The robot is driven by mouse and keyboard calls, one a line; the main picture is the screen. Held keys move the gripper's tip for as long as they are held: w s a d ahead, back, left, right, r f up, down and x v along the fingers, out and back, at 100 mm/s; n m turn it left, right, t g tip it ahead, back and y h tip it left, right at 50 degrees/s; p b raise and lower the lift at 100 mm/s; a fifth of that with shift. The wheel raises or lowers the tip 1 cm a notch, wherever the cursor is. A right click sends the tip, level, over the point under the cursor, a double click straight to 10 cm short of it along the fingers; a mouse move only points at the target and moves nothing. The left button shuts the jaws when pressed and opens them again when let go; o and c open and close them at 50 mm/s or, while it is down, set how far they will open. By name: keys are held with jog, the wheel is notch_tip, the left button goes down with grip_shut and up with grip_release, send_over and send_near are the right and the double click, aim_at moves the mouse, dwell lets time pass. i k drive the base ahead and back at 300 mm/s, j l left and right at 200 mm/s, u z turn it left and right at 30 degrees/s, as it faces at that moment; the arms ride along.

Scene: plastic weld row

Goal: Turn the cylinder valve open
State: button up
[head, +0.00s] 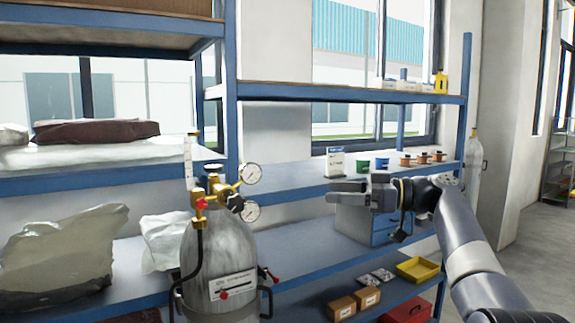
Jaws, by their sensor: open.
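A grey gas cylinder (217,258) stands upright at left centre in the head view, with a white label on its front. Brass valve fittings (213,190) sit on its top, with a small round knob (212,167) at the highest point and a red knob (201,204) on the left. Two round pressure gauges (251,173) are on the right side of the fittings. My gripper (334,192) is to the right of the cylinder, pointing left, open and empty. It is apart from the valve, with a clear gap between them in the picture.
Blue shelves (340,94) run behind the cylinder. Bagged material (65,250) lies at left. A drawer box (365,222), coloured cups (362,166) and spools (405,160) are behind my gripper. A yellow tray (417,269) and cardboard boxes (341,306) are lower down.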

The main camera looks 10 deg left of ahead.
aim_at(213, 169)
jog(key=z, duration=0.45)
jog(key=i+z, duration=0.1)
jog(key=z, duration=0.85)
jog(key=i+z, duration=0.15)
jog(key=z, duration=0.8)
jog(key=j+z, duration=0.1)
jog(key=z, duration=0.4)
jog(key=j+u, duration=0.15)
jog(key=i+j+u, duration=0.15)
jog(key=j, duration=0.2)
jog(key=j+u, duration=0.1)
jog(key=u, duration=0.35)
jog(key=j+u, duration=0.15)
jog(key=u, duration=0.3)
jog(key=j+u, duration=0.1)
jog(key=u, duration=0.3)
jog(key=j+u, duration=0.1)
jog(key=u, duration=0.35)
jog(key=i+j+u, duration=0.1)
jog(key=u, duration=0.8)
jog(key=i+u, duration=0.15)
jog(key=u, duration=0.25)
jog(key=i+u, duration=0.1)
jog(key=u, duration=0.35)
